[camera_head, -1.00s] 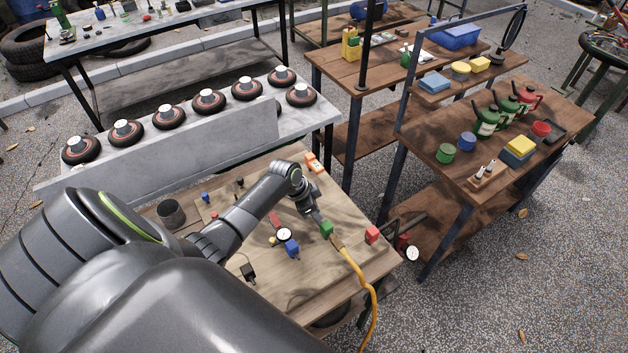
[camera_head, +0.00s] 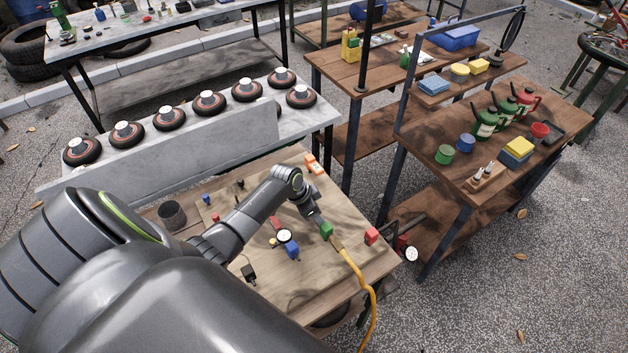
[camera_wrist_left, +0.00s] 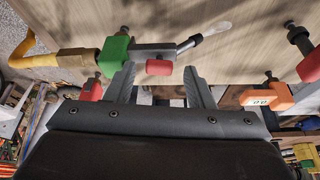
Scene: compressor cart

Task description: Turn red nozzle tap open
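A red tap handle (camera_wrist_left: 158,68) sits on a grey nozzle body (camera_wrist_left: 152,50), beside a green block (camera_wrist_left: 114,50) with a brass fitting and a yellow hose. The green block also shows in the head view (camera_head: 326,229), on the wooden cart top. My left gripper (camera_wrist_left: 159,70) is open, with one finger on each side of the red handle at fingertip level. I see gaps beside the handle, so it does not look gripped. In the head view my left gripper (camera_head: 314,216) points down at the nozzle and hides the handle. My right gripper is not in view.
The cart top holds a blue block (camera_head: 291,250), a pressure gauge (camera_head: 284,236), a red block (camera_head: 372,235) near the right edge and an orange device (camera_head: 313,164) at the back. The yellow hose (camera_head: 358,271) hangs over the front edge.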

